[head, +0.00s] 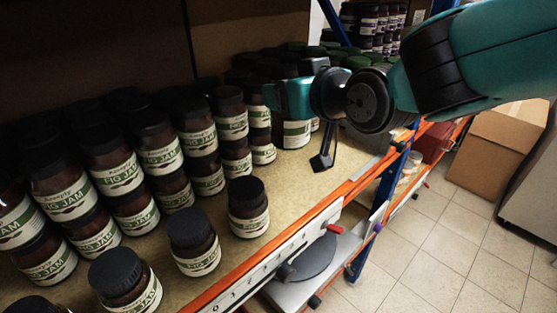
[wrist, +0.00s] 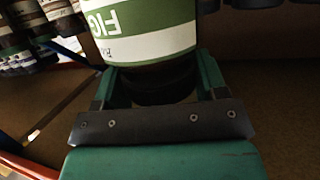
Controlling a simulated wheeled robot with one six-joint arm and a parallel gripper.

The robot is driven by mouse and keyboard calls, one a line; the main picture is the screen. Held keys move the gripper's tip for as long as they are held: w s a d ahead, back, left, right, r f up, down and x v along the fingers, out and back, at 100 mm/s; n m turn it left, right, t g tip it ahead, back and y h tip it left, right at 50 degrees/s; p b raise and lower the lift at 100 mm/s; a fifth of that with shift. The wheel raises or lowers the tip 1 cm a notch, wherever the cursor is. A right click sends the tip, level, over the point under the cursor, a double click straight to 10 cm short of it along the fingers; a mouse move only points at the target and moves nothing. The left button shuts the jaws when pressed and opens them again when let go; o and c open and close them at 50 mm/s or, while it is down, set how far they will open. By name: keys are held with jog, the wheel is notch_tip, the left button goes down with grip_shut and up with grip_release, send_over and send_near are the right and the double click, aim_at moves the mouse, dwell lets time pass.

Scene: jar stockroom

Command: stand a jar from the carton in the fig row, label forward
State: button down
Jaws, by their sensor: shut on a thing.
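My gripper (wrist: 160,95) is shut on a fig jar (wrist: 140,30), gripping it around its dark end. The jar's green-and-white label faces the wrist camera, its lettering upside down there. In the head view my gripper (head: 290,97) is over the shelf, right of the fig jars. A jar with a green-banded label shows just below it (head: 297,135); I cannot tell for sure that it is the held one. Fig jars with dark lids stand on the shelf at left, some stacked, labels forward. The front ones include a right-hand jar (head: 248,207) and a middle jar (head: 194,242). The carton's contents are not visible.
The orange-edged shelf (head: 340,200) has a bare strip in front, right of the front fig jars. Jars with purple labels (head: 368,25) stand at the back. A cardboard box (head: 490,145) is on the tiled floor at right. A round dark plate (head: 310,258) lies below the shelf edge.

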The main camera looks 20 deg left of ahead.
notch_tip(320, 180, down, 14)
jog(key=p, duration=0.2)
jog(key=shift+p, duration=0.35)
jog(key=shift+c, duration=0.8)
grip_release()
jog(key=b+v, duration=0.4)
jog(key=v, duration=0.8)
jog(key=shift+d, duration=0.1)
